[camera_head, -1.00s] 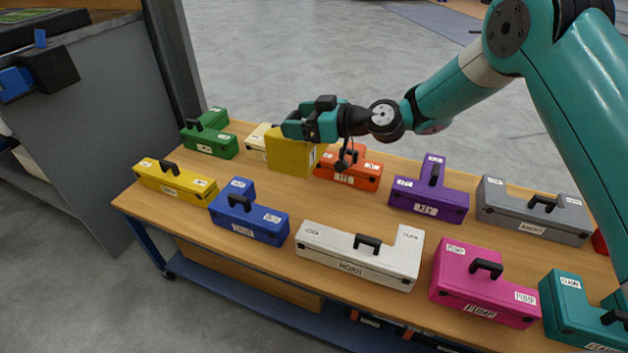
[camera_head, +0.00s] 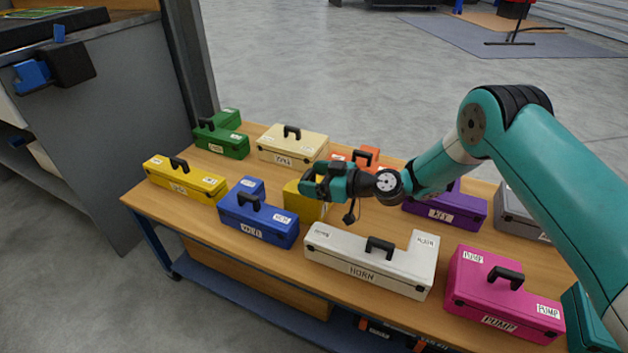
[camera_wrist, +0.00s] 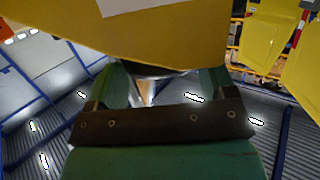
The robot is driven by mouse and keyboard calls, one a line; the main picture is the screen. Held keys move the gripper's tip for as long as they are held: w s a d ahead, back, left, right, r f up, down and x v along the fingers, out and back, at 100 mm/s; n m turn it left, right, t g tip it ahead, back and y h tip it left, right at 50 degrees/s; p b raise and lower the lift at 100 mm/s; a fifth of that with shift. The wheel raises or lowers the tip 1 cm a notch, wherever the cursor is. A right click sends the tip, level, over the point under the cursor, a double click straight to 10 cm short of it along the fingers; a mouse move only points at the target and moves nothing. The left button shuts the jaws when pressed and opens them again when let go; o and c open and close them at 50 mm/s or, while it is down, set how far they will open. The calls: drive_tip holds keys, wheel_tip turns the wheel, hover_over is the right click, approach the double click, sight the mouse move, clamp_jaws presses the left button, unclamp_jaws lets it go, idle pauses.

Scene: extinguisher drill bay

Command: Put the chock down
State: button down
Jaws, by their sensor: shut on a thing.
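The yellow chock (camera_head: 302,203) is in my gripper (camera_head: 312,184), over the middle of the workbench between the blue case and the orange case. In the head view my gripper hides much of the chock, and I cannot tell whether its underside touches the bench top. In the wrist view the chock (camera_wrist: 130,35) fills the top of the picture with part of a white label on it. The gripper fingers (camera_wrist: 165,85) show just under it there, shut on it.
The workbench (camera_head: 190,232) bears several labelled cases. The blue case (camera_head: 258,220) is close left of the chock, the white case (camera_head: 370,265) in front, the cream case (camera_head: 290,147) behind, and the orange case (camera_head: 366,157) behind right. A purple case (camera_head: 450,210) is farther right.

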drive_tip(key=shift+r, duration=0.1)
unclamp_jaws()
drive_tip(key=shift+f, duration=0.2)
